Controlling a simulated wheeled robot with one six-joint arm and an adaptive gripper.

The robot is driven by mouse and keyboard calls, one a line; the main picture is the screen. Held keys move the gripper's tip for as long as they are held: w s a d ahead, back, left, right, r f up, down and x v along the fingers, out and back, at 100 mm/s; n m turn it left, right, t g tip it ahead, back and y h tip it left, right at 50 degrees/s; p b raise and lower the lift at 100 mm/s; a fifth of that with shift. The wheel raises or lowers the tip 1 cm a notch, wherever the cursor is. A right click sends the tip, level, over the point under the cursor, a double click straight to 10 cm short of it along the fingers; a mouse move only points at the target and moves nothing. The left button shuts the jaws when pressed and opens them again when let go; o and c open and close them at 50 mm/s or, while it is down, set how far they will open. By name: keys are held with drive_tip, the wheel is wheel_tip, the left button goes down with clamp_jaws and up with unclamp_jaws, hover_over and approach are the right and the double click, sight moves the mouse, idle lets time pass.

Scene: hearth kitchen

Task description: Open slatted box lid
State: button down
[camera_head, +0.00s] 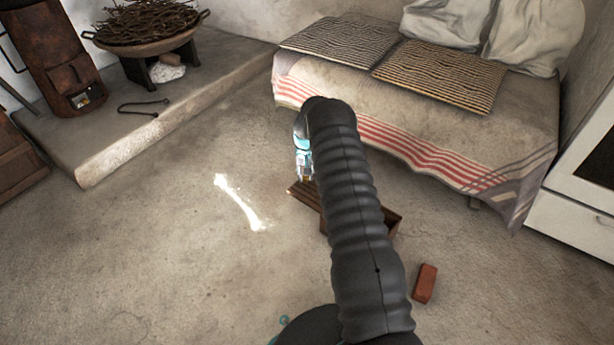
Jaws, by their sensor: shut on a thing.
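The slatted box (388,226) is dark brown wood and sits on the floor, mostly hidden behind my dark ribbed arm. Its right end shows to the right of the arm. A slatted brown piece, the lid (304,195), sticks out to the left of the arm, away from the box's visible end. Its join with the box is hidden. My gripper (306,178) points down at the lid and is shut on it, though the contact is small and partly covered by the arm.
A reddish brick (425,284) lies on the floor right of my arm. A bed with a striped cover (420,130) stands behind. A raised hearth ledge (150,125) is at the left. A white cabinet (575,215) is at the right. The left floor is clear.

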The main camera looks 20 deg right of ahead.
drive_tip(key=c, duration=0.9)
unclamp_jaws()
drive_tip(key=shift+o, duration=0.2)
wheel_tip(320, 180, up, 12)
